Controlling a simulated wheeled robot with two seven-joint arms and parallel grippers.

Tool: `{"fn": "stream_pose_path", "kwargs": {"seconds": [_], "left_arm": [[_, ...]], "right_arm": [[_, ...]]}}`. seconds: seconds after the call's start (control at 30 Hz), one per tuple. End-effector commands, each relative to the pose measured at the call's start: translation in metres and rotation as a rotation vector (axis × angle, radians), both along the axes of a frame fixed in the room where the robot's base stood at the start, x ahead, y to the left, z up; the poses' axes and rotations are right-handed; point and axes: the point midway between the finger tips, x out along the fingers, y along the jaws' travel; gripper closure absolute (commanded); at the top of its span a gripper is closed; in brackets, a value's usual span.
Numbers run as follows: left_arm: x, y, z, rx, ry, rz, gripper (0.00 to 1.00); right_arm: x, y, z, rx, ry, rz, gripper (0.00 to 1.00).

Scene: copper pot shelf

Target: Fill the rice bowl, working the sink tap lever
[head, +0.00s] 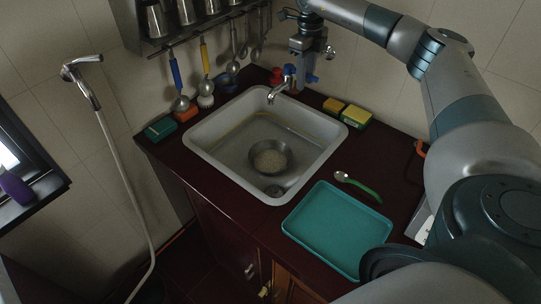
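The rice bowl (284,150), a dark round bowl with pale rice in it, sits on the floor of the steel sink (222,151). I cannot tell whether it holds water. The chrome tap (280,90) stands at the sink's back edge, its spout over the basin. No stream of water shows. My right gripper (301,76) points down just behind and right of the tap. Its blue fingertips look spread apart. The tap lever is small and partly hidden there, so I cannot tell whether they touch it. My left gripper is not in view.
A teal tray (335,232) and a green-handled spoon (358,186) lie right of the sink. Sponges (356,119) lie behind it. Utensils hang from a rack (200,38) at the back left. A hand shower (82,80) hangs on the left wall.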

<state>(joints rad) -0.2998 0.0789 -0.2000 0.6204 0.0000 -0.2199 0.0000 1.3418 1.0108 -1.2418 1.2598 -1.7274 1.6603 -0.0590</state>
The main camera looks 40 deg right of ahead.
Motion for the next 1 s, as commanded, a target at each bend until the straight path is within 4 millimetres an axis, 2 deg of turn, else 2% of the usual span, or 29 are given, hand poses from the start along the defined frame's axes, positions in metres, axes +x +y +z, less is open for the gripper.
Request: {"fn": "stream_pose_path", "kwargs": {"seconds": [0.3,0.73,1.0], "left_arm": [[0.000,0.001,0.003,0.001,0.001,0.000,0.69],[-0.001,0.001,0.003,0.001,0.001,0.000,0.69],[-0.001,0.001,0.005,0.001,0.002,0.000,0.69]], "right_arm": [[-0.003,0.010,0.001,0.000,0.000,0.001,0.72],[-0.003,0.012,0.000,0.000,0.000,0.001,0.72],[-0.006,0.019,0.000,0.000,0.000,0.002,0.72]]}}
